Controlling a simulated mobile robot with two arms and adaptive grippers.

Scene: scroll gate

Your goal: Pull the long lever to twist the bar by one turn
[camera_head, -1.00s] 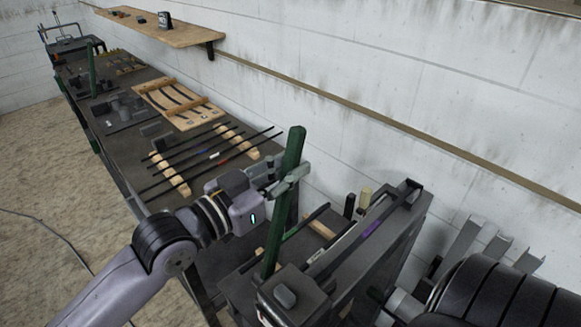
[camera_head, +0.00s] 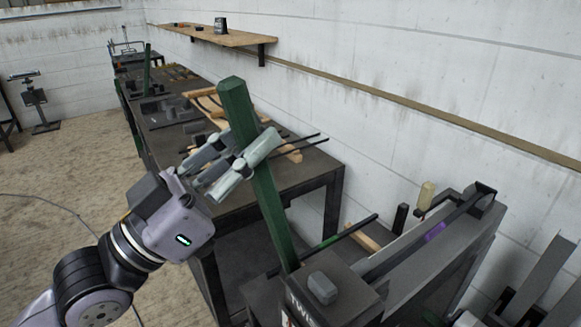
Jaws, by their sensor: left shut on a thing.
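The long green lever (camera_head: 270,205) rises from the dark twisting machine (camera_head: 320,292) and leans to the left at its top. My left gripper (camera_head: 245,165) is shut on the lever's upper part, with its grey fingers around it. The bar (camera_head: 408,232) lies along the machine's bed toward the right, with a purple mark (camera_head: 435,232) on it. My right gripper is not in view.
A dark workbench (camera_head: 300,183) with rods and wooden supports stands behind the lever. A wooden wall shelf (camera_head: 215,36) is at the back. A wooden-handled tool (camera_head: 426,194) stands behind the machine bed. Bare floor (camera_head: 75,165) lies to the left.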

